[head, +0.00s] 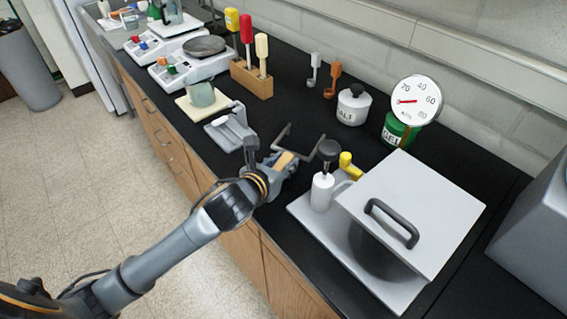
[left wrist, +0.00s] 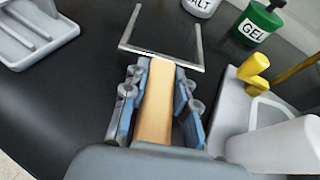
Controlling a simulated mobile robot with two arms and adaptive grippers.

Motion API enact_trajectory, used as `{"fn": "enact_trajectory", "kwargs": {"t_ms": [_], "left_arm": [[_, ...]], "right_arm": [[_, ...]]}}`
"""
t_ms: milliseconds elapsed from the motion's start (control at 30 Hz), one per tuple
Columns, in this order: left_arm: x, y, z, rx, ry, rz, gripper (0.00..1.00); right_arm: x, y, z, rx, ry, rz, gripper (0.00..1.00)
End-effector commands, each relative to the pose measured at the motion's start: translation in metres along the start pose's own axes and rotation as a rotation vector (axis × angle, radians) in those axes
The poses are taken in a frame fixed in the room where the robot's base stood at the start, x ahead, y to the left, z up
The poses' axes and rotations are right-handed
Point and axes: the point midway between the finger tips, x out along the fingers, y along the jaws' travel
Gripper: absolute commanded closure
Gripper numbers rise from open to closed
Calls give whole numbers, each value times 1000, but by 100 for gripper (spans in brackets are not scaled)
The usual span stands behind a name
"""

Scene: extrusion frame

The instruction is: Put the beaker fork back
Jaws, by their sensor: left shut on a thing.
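The beaker fork has a tan wooden handle (left wrist: 158,105) and a square U of grey metal prongs (left wrist: 160,50). My left gripper (head: 279,164) is shut on the handle, with a blue-padded finger on each side in the left wrist view. In the head view the fork (head: 285,158) is over the black bench, its prongs pointing to the back wall. A grey slotted rest (head: 226,134) is left of the gripper, and it also shows at the upper left of the left wrist view (left wrist: 35,30). My right gripper is not in view.
Behind are a SALT jar (head: 352,106) and a green GEL jar (head: 398,132). A glass beaker (head: 201,95) is beyond the rest.

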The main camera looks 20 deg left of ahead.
Motion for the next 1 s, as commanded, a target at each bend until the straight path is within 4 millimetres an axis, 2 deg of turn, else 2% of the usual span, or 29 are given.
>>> {"fn": "enact_trajectory", "kwargs": {"t_ms": [1000], "left_arm": [[4,0,-11,0,0,0,100]], "right_arm": [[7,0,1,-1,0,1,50]]}}
